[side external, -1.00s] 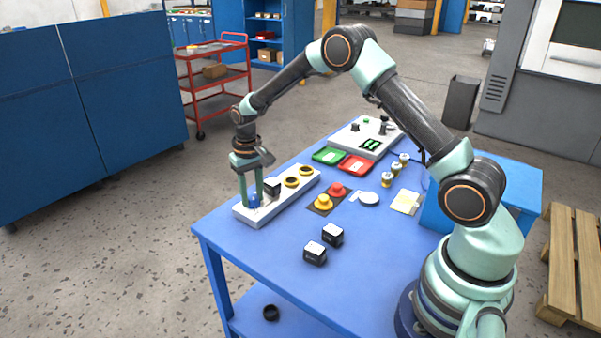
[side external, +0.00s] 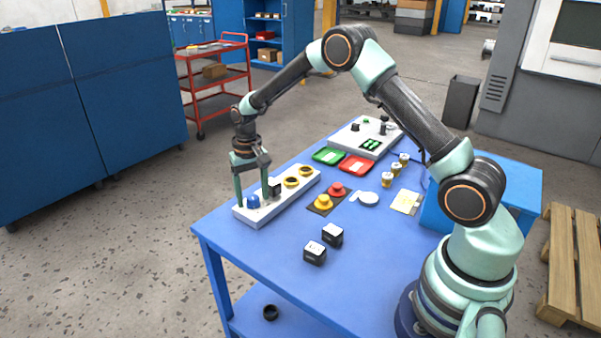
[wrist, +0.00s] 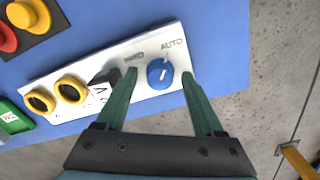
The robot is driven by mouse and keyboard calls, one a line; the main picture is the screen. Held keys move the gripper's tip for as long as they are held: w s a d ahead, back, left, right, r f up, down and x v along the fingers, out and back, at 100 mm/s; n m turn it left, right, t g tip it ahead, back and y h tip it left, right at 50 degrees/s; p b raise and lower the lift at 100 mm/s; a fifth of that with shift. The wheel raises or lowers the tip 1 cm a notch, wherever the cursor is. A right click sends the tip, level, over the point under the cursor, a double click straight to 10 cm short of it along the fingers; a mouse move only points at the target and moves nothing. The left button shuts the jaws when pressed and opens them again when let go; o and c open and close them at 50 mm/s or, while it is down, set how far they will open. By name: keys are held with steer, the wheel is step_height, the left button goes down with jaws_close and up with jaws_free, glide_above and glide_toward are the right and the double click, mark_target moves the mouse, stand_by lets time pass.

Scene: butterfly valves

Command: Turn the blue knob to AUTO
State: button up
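The blue knob (side external: 253,202) sits at the near end of the white panel (side external: 240,212). In the wrist view the blue knob (wrist: 160,74) carries a short white mark slanting up and right, toward the AUTO label (wrist: 172,43). A second label (wrist: 134,56), too small to read, is up and left of the knob. My gripper (side external: 252,199) is open, with a green finger on each side of the knob. In the wrist view, gaps show between my gripper's fingertips (wrist: 159,75) and the knob.
A black block-shaped part (wrist: 103,83) stands beside my left finger in the wrist view. Two yellow rings (side external: 298,176) are farther along the panel. Red and yellow buttons (side external: 330,196) and two dark blocks (side external: 323,244) are on the blue table (side external: 285,270).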

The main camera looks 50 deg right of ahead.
mark_target(252, 196)
step_height(252, 196, up, 12)
stand_by(0.7)
steer(key=s+a+r+n+t, duration=0.2)
steer(key=s+r+t, duration=0.1)
steer(key=s+r, duration=0.7)
steer(key=s+a+n+t, duration=0.1)
steer(key=s+n+t, duration=0.1)
steer(key=s, duration=0.9)
steer(key=shift+s+a+f+n+t, duration=0.3)
steer(key=shift+s+a+n, duration=0.1)
steer(key=shift+n, duration=0.1)
